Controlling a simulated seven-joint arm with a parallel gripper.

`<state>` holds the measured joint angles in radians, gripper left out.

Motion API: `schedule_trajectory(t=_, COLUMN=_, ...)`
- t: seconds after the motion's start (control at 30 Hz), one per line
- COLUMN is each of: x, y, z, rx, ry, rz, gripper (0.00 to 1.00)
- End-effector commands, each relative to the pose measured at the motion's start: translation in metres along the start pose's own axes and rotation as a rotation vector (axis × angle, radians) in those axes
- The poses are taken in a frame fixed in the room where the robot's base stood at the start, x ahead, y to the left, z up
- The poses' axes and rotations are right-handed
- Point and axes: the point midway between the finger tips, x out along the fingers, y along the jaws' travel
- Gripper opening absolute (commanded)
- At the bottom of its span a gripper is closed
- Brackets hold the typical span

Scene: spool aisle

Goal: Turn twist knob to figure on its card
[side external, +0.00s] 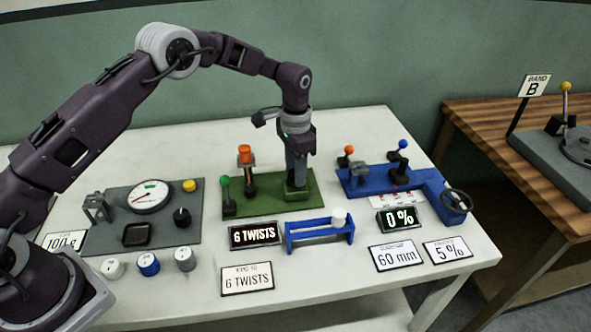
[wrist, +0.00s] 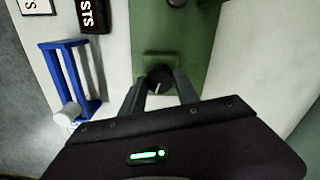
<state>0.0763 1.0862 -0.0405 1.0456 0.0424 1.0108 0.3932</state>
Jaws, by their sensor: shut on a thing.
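The black twist knob (wrist: 159,80) with a pale pointer mark sits on the green base (wrist: 190,47), between my gripper's fingers in the wrist view. My gripper (side external: 296,187) points straight down over the right end of the green base (side external: 256,206) and is shut on the knob. In the side view the fingers hide the knob. The lit display (side external: 254,235) in front of the base reads 6 TWISTS. The white card (side external: 247,280) below it also reads 6 TWISTS.
A green-topped lever (side external: 225,192) and an orange-topped post (side external: 246,168) stand left of my gripper. A blue rack (side external: 318,238) holds a white spool (side external: 339,217). A grey gauge station (side external: 118,193) is at left, a blue station (side external: 372,183) with a handwheel (side external: 456,201) at right.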

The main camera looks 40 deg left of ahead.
Motion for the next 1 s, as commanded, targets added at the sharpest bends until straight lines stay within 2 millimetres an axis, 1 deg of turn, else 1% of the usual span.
schedule_trajectory(t=0.3, x=-0.001, y=-0.001, z=-0.001, rx=0.0, ry=0.003, rz=-0.001, gripper=0.0)
schedule_trajectory(t=0.33, x=-0.001, y=-0.001, z=-0.001, rx=0.0, ry=0.003, rz=-0.001, gripper=0.43)
schedule_trajectory(t=0.4, x=-0.001, y=0.0, z=-0.001, rx=0.0, ry=0.003, rz=-0.001, gripper=0.57)
schedule_trajectory(t=0.43, x=-0.001, y=0.0, z=-0.001, rx=0.0, ry=0.002, rz=-0.001, gripper=0.59)
schedule_trajectory(t=0.73, x=-0.003, y=0.0, z=0.0, rx=0.0, ry=0.002, rz=-0.001, gripper=0.59)
schedule_trajectory(t=0.77, x=-0.006, y=0.0, z=-0.001, rx=0.0, ry=0.002, rz=-0.001, gripper=0.59)
schedule_trajectory(t=0.83, x=-0.018, y=-0.001, z=-0.001, rx=-0.001, ry=0.004, rz=-0.002, gripper=0.59)
schedule_trajectory(t=1.0, x=-0.054, y=-0.001, z=-0.001, rx=-0.001, ry=0.005, rz=-0.002, gripper=0.59)
